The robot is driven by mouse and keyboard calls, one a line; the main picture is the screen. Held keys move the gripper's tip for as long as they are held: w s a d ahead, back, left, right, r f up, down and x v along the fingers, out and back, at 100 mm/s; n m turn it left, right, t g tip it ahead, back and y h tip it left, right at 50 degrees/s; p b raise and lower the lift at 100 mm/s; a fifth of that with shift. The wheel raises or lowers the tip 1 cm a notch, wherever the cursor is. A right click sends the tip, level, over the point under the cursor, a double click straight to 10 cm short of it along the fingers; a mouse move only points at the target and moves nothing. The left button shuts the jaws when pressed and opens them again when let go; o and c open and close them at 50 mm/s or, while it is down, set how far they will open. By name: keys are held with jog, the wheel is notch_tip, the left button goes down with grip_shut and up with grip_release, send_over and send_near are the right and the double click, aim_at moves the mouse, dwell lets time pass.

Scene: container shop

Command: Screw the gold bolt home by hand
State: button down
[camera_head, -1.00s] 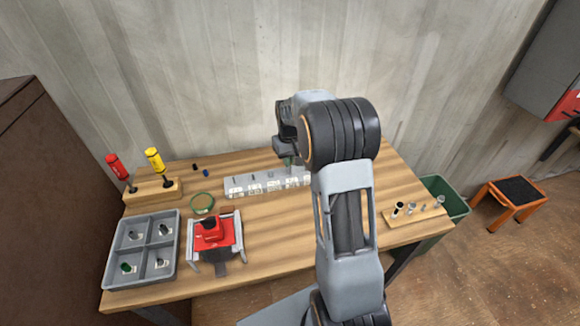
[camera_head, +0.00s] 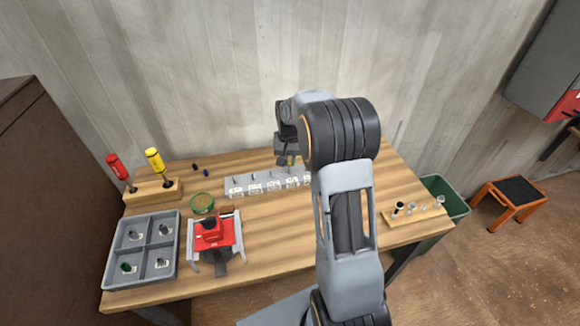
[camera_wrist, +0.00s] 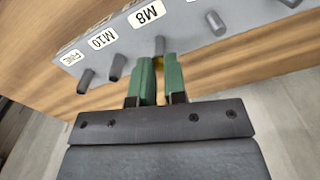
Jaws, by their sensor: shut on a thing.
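A gold piece (camera_wrist: 159,62), which looks like the gold bolt, shows between the green fingers of my gripper (camera_wrist: 160,78) in the wrist view. Most of it is hidden by the fingers. My gripper is shut on it, beside the grey post in line with the M8 label (camera_wrist: 147,13). Whether the bolt touches that post I cannot tell. The grey labelled strip (camera_wrist: 75,57) carries a row of posts; it also shows in the head view (camera_head: 232,181). In the head view my gripper (camera_head: 290,163) is over the strip's back, partly hidden by my arm.
A grey four-compartment tray (camera_head: 112,276) with small parts stands front left, beside a red fixture (camera_head: 226,233). A green round dish (camera_head: 202,209) is behind the fixture. Two screwdrivers stand in a wooden block (camera_head: 148,190). A wooden sample block (camera_head: 420,217) is at the right.

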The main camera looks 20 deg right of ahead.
aim_at(290, 163)
jog(key=shift+m, duration=0.3)
jog(key=c, duration=1.6)
grip_release()
jog(key=o, duration=0.5)
notch_tip(290, 163, up, 6)
jog(key=p, duration=0.4)
